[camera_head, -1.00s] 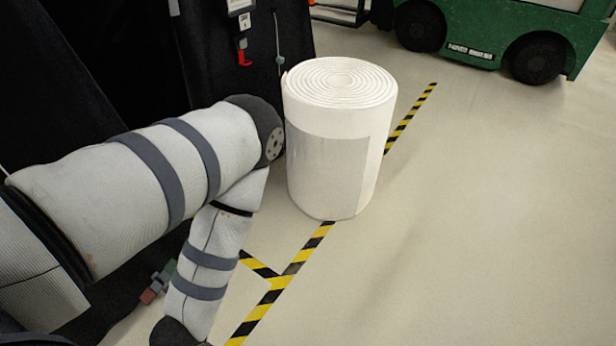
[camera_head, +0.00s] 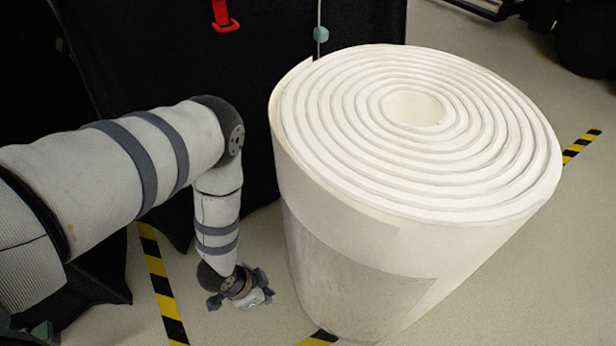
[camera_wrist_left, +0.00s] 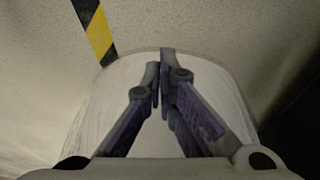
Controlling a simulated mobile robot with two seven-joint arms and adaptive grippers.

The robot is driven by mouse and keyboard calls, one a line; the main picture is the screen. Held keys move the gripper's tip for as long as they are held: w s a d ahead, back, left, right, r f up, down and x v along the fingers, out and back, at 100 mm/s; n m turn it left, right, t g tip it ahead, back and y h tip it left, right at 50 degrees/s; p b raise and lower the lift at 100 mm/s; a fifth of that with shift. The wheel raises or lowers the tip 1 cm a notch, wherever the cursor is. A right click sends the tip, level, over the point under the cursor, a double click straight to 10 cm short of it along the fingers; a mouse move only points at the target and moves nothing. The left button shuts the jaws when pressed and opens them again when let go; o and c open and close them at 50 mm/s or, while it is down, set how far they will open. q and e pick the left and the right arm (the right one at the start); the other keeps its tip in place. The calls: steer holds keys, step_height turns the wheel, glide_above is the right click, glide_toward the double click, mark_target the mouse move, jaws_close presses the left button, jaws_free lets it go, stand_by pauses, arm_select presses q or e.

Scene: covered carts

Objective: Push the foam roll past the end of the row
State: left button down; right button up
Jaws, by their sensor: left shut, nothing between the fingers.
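The foam roll (camera_head: 345,275) is a large white upright cylinder, its spiral top facing up, standing on the floor at centre right of the head view. A greyish patch covers part of its side. My left arm comes in from the left, bent down at the elbow. My left gripper (camera_head: 246,292) hangs low, just left of the roll's lower side; a narrow gap shows there. In the left wrist view its fingers (camera_wrist_left: 159,78) are shut and empty, in front of a pale rounded surface (camera_wrist_left: 165,140) that looks like the roll. My right gripper is out of view.
Black covers (camera_head: 180,50) hang behind the arm and roll, with a red hook (camera_head: 225,20). Yellow-black floor tape (camera_head: 163,288) runs left of the gripper and reappears right of the roll (camera_head: 578,146). A dark wheel (camera_head: 585,38) stands at the upper right. Floor at lower right is bare.

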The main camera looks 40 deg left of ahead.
arm_select(q)
steer(key=b+x, duration=0.5)
steer(key=x, duration=0.5)
steer(key=shift+a+f, duration=0.15)
steer(key=shift+f, duration=0.2)
steer(key=w, duration=0.1)
steer(key=w+d, duration=0.1)
steer(key=w, duration=0.1)
steer(key=shift+d+r+b, duration=0.15)
steer(key=shift+r+b, duration=0.15)
steer(key=shift+b, duration=0.1)
steer(key=shift+w+d+r, duration=0.1)
steer(key=shift+w+d, duration=0.15)
steer(key=shift+w, duration=0.25)
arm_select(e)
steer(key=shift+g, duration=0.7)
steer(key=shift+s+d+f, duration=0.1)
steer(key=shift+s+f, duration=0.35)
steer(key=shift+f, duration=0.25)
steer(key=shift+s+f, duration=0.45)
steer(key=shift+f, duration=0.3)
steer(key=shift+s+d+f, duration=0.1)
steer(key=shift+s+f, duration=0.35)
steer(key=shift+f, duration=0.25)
